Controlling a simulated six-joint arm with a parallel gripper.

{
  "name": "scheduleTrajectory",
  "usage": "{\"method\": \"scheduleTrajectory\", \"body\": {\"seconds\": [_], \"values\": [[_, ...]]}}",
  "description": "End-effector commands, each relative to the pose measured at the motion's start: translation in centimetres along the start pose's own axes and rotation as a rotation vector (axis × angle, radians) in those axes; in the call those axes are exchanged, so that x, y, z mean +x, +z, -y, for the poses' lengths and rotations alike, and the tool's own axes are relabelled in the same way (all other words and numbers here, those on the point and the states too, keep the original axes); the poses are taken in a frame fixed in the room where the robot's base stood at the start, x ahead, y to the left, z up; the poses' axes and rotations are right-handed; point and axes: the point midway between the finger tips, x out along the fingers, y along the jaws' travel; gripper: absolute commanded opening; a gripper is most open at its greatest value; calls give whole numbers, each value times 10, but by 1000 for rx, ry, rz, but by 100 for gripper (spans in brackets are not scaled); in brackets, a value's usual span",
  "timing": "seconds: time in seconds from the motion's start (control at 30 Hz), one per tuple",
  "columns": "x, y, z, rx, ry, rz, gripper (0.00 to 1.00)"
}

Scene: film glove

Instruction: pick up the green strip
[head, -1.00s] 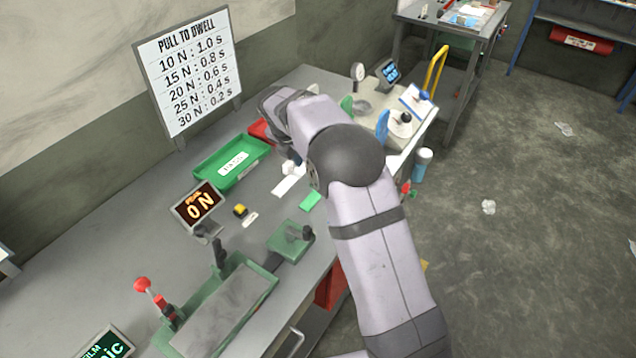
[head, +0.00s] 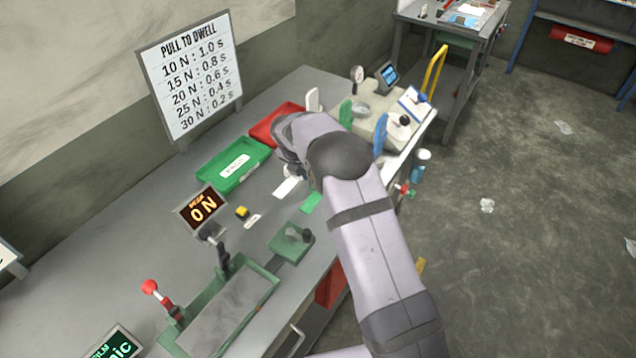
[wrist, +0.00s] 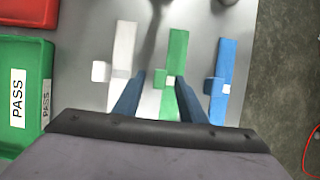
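The green strip (wrist: 178,55) lies flat on the grey bench in the wrist view, between a white strip (wrist: 123,50) and a blue strip (wrist: 226,60). A small pale piece shows at its middle. In the head view, the green strip (head: 311,202) lies just left of my arm, near a white strip (head: 287,187). The blue strip is hidden there. My gripper (wrist: 160,80) is open and empty, its blue fingers pointing toward the bench. The right finger overlaps the green strip in the picture; the left one is near the white strip. The height above the bench is unclear.
A green tray marked PASS (wrist: 20,100) and a red tray (wrist: 25,12) are at left in the wrist view. In the head view, a green fixture (head: 290,243) and a small display (head: 202,208) stand nearer. A machine (head: 375,122) stands beyond my gripper.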

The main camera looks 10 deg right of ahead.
Motion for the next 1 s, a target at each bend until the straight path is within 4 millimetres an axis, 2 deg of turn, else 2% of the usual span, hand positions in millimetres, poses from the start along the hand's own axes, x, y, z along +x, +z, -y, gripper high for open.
{"method": "scheduleTrajectory", "body": {"seconds": [0.33, 0.37, 0.5, 0.83, 1.0], "values": [[7, 0, 0, 0, 2, 1, 38], [7, 0, 0, 0, 2, 1, 33], [7, 0, 0, 0, 2, 1, 0], [6, 1, -1, 0, 2, 1, 0], [-4, 6, -1, 1, 4, 4, 0]]}}
